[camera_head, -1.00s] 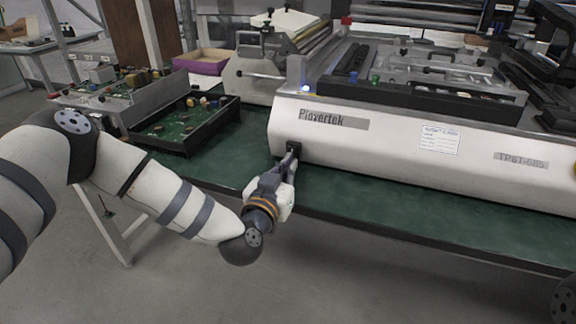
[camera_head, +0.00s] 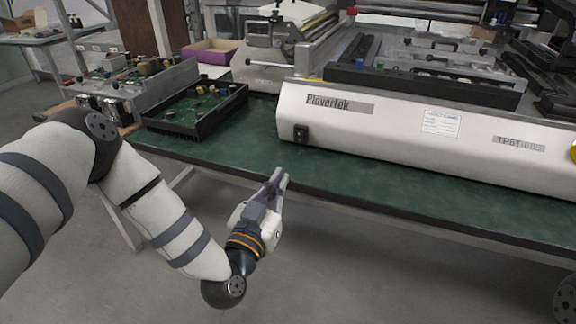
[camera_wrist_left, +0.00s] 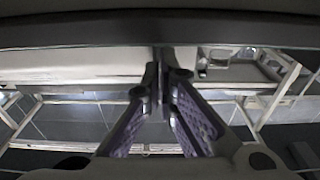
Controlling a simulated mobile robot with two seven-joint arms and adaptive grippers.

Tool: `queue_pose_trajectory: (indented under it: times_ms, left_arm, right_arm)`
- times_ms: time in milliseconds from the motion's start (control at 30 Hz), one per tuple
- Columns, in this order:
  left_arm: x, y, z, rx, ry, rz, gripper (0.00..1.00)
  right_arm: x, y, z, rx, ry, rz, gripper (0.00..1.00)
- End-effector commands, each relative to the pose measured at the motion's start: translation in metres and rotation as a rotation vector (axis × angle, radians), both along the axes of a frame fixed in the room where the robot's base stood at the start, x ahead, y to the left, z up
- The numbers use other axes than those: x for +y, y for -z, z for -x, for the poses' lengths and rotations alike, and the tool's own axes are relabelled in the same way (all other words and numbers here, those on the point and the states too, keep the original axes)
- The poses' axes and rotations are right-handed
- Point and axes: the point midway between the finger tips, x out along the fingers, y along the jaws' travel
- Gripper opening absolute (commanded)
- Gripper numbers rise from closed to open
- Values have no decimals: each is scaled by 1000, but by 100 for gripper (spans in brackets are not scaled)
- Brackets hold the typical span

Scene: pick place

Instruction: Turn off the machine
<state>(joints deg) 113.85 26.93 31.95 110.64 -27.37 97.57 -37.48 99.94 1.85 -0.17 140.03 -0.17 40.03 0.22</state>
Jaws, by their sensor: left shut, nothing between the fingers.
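The machine (camera_head: 390,118) is a long white unit marked Plovertek on a green bench. A small black switch (camera_head: 301,134) sits low at the left end of its front face. My left gripper (camera_head: 280,178) is shut and empty, in front of the bench edge, below and left of the switch and apart from it. In the left wrist view, the fingertips of my left gripper (camera_wrist_left: 161,62) are together, with a pale surface beyond them. The switch cannot be made out in that view. My right gripper is not in view.
The green bench top (camera_head: 360,178) has a clear strip along its front edge. A black tray with a circuit board (camera_head: 196,112) stands left of the machine. A purple-sided box (camera_head: 210,52) is behind it. The floor before the bench is open.

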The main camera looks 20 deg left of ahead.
Motion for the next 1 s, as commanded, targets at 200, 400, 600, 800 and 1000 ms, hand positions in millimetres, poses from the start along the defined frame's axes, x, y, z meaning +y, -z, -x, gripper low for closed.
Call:
queue_pose_trajectory:
  times_ms: [200,400,600,800,1000]
  left_arm:
    - [1,3,25,2,1,-1,0]
    - [1,4,27,1,0,-1,0]
    - [1,3,27,1,0,0,0]
    - [-14,25,41,113,62,9,0]
    - [-51,136,169,773,259,47,0]
  right_arm:
    - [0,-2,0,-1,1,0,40]
    - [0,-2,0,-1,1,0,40]
    - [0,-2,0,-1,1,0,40]
    - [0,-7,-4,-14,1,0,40]
    - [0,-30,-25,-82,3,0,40]
